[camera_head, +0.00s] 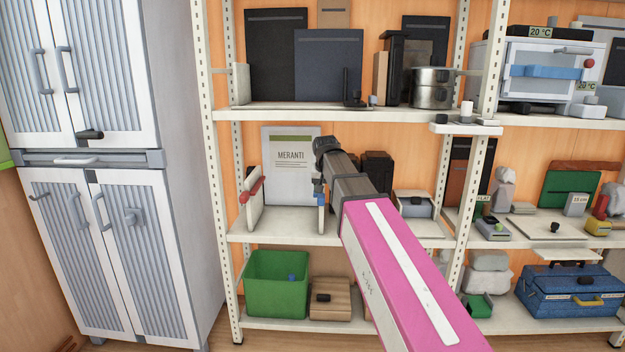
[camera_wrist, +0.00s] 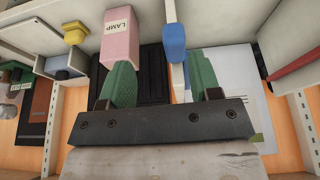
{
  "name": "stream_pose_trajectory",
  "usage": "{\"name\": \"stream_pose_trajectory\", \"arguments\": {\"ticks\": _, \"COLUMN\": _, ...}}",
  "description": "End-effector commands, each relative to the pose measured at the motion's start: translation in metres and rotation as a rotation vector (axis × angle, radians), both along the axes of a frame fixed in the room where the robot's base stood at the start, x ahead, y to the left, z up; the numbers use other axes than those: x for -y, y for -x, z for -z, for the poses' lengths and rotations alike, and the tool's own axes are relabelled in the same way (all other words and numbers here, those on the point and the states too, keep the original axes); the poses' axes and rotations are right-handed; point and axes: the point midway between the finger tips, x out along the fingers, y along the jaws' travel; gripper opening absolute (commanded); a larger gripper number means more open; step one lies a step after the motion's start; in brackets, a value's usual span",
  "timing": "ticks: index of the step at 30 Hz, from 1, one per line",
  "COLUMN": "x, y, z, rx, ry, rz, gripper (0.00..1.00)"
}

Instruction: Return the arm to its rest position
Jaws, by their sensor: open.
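My arm (camera_head: 400,270), pink with a dark grey wrist, reaches toward the middle shelf of the rack. My gripper (camera_wrist: 160,88) shows in the wrist view as two green fingers standing well apart on a dark bar. It is open, with nothing held between the fingers. In the head view the wrist hides most of the fingers. A white MERANTI board (camera_head: 291,160) stands left of the wrist. A pink block labelled LAMP (camera_wrist: 121,38) and a blue-tipped part (camera_wrist: 174,44) lie beyond the fingers in the wrist view; I cannot tell whether they touch.
The shelf rack (camera_head: 290,114) surrounds the wrist, with a shelf above and one below. A red-handled clamp (camera_head: 252,195) stands left on the middle shelf. Below are a green crate (camera_head: 275,290) and a wooden box (camera_head: 330,300). A grey cabinet (camera_head: 110,170) stands left.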

Motion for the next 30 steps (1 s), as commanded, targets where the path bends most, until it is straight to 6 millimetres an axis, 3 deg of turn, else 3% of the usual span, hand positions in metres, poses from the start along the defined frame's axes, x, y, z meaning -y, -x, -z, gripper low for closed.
{"name": "stream_pose_trajectory", "arguments": {"ticks": 1, "x": 0.009, "y": 0.01, "z": 0.023, "rx": -0.02, "ry": 0.004, "rz": -0.002, "gripper": 0.57}}
{"name": "stream_pose_trajectory", "arguments": {"ticks": 3, "x": 0.018, "y": 0.02, "z": 0.05, "rx": -0.045, "ry": 0.006, "rz": -0.007, "gripper": 0.57}}
{"name": "stream_pose_trajectory", "arguments": {"ticks": 15, "x": 0.071, "y": 0.092, "z": 0.19, "rx": -0.176, "ry": 0.009, "rz": -0.035, "gripper": 0.57}}
{"name": "stream_pose_trajectory", "arguments": {"ticks": 24, "x": 0.105, "y": 0.164, "z": 0.277, "rx": -0.275, "ry": -0.003, "rz": -0.052, "gripper": 0.57}}
{"name": "stream_pose_trajectory", "arguments": {"ticks": 30, "x": 0.121, "y": 0.209, "z": 0.318, "rx": -0.327, "ry": -0.014, "rz": -0.062, "gripper": 0.57}}
